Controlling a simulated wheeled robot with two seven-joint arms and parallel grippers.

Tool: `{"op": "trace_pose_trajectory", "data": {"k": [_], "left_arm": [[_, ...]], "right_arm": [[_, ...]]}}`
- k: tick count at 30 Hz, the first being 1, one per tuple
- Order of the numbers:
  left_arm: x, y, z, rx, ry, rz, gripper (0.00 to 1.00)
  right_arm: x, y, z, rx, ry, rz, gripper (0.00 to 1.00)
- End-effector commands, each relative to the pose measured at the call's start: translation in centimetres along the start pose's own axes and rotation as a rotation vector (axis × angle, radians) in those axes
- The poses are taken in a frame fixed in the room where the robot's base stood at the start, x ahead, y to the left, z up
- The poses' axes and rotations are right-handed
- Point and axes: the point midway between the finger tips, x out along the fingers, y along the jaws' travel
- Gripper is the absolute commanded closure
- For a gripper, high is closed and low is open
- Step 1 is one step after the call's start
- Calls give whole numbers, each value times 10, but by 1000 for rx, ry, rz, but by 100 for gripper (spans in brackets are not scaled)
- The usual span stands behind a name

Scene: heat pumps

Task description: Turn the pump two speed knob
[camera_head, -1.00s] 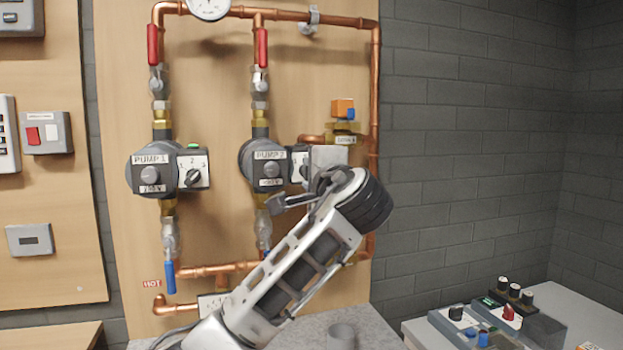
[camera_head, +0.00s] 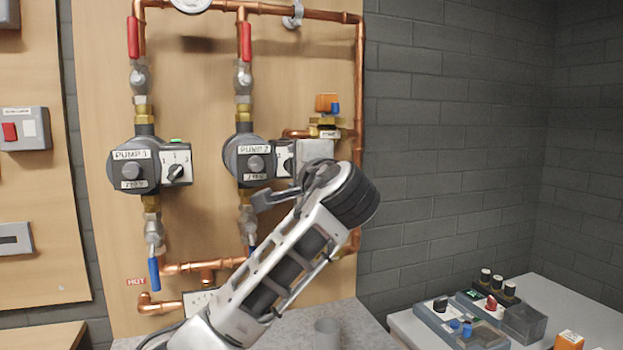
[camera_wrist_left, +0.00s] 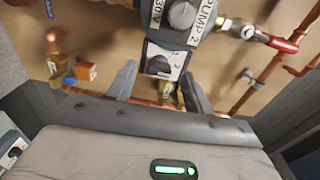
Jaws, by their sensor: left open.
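Pump two (camera_head: 252,163) is a dark round pump labelled PUMP 2 on the wooden board; it also shows upside down in the left wrist view (camera_wrist_left: 182,14). Its white speed plate carries a dark round speed knob (camera_wrist_left: 158,66), seen in the left wrist view. In the head view the plate (camera_head: 284,158) shows beside the pump, partly behind my gripper. My left gripper (camera_wrist_left: 160,86) is open, its two fingers on either side of the plate in the wrist view. The knob shows between the fingers; I see no clear contact. My right gripper is not in view.
Pump one (camera_head: 132,165) sits to the left with its own knob. Copper pipes (camera_head: 361,90) and red-handled valves (camera_head: 246,42) surround the pumps. A grey box (camera_head: 316,150) and an orange-topped valve (camera_head: 326,104) are close right of pump two. A control box (camera_head: 465,315) stands on the right table.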

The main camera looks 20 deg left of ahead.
Motion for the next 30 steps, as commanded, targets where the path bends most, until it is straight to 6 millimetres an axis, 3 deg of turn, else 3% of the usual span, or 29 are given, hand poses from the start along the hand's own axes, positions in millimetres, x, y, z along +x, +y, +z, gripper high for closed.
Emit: {"op": "trace_pose_trajectory", "data": {"k": [12, 18, 24, 30], "left_arm": [[-95, 3, -1, -3, 6, 1, 49], [-132, 2, -1, -1, 3, 2, 49], [-149, 1, 0, 1, 1, 2, 49], [-151, 1, 0, 1, 0, 3, 49]], "right_arm": [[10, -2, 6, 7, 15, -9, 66], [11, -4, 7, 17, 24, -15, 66], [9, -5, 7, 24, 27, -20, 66], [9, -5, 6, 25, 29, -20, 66]]}}
